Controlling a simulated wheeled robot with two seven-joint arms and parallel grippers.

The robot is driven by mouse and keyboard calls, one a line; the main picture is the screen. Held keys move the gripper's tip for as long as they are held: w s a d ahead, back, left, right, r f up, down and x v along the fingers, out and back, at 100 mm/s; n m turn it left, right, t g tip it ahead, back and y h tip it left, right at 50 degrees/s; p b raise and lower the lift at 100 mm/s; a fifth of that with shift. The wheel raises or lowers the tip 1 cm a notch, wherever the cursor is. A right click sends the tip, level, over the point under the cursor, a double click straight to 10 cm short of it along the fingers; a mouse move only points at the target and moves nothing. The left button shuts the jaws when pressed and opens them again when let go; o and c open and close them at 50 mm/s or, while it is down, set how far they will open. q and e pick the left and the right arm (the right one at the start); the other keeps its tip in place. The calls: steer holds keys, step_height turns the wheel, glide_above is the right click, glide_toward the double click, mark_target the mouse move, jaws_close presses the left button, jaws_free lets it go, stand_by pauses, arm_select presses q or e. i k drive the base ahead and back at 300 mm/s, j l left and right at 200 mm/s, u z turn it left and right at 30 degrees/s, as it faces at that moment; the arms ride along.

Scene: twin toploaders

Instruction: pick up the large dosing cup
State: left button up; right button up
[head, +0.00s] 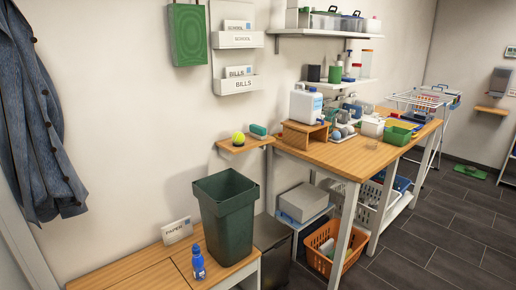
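I cannot clearly pick out the large dosing cup at this size. A white jug (305,106) with a blue label stands on a wooden riser (304,134) at the table's near end. Several small grey and white items crowd the table behind the clear shape. Neither of my grippers is in view.
A green bin (226,220) and a blue bottle (198,264) stand on a low wooden bench (160,270). A small wall shelf (245,147) holds a tennis ball (238,138). Baskets, including an orange one (335,247), fill the space under the table. Dark floor (430,235) lies open at right.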

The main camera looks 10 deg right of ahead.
mark_target(372, 140)
steer(key=i+l+z, duration=0.1)
steer(key=i+z, duration=0.95)
steer(key=i+l+u, duration=0.15)
steer(key=i+l, duration=0.15)
steer(key=i, duration=0.25)
steer(key=i+l+u, duration=0.2)
steer(key=i+l, duration=0.2)
steer(key=i, duration=0.15)
